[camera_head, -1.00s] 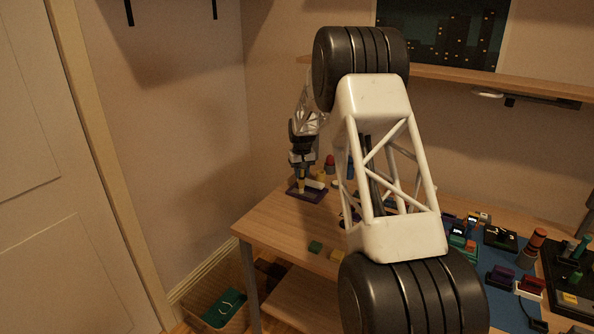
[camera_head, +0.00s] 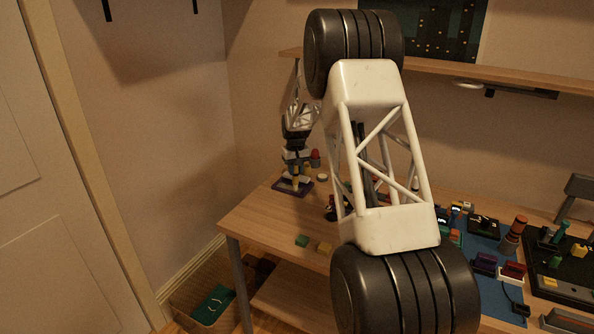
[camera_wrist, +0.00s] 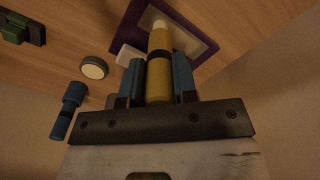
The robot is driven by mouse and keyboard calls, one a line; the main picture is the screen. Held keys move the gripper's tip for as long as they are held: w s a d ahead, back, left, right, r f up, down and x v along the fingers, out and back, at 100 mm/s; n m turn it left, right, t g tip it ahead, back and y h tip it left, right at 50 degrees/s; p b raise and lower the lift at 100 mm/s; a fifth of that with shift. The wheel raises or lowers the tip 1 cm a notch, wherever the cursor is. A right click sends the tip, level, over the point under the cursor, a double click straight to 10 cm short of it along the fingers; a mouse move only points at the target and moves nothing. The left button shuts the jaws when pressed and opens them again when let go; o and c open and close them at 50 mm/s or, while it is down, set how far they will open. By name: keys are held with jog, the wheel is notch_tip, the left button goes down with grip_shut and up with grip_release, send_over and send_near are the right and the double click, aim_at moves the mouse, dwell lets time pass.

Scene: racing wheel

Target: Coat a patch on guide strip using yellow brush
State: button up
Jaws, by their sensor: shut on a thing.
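My gripper (camera_wrist: 158,76) is shut on the yellow brush (camera_wrist: 159,45), a round handle held between two blue fingers. Its pale tip reaches over a purple-edged panel (camera_wrist: 132,22) with a light inside, but I cannot tell whether it touches. This panel, lying on the table, is the likely guide strip; no separate strip can be made out. In the head view, my gripper (camera_head: 296,160) is at the table's far left corner, just above the purple-edged panel (camera_head: 305,188). The brush is small and partly hidden there.
A white block (camera_wrist: 127,56) lies beside the panel, with a round pale disc (camera_wrist: 94,67) and a blue cylinder (camera_wrist: 72,95) nearby. Walls stand behind and left.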

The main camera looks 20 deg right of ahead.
jog(key=shift+w+a, duration=2.45)
notch_tip(320, 180, up, 8)
dwell(0.3)
jog(key=f, duration=0.8)
jog(key=shift+s+d, duration=1.45)
jog(key=shift+w+a, duration=1.4)
notch_tip(320, 180, up, 8)
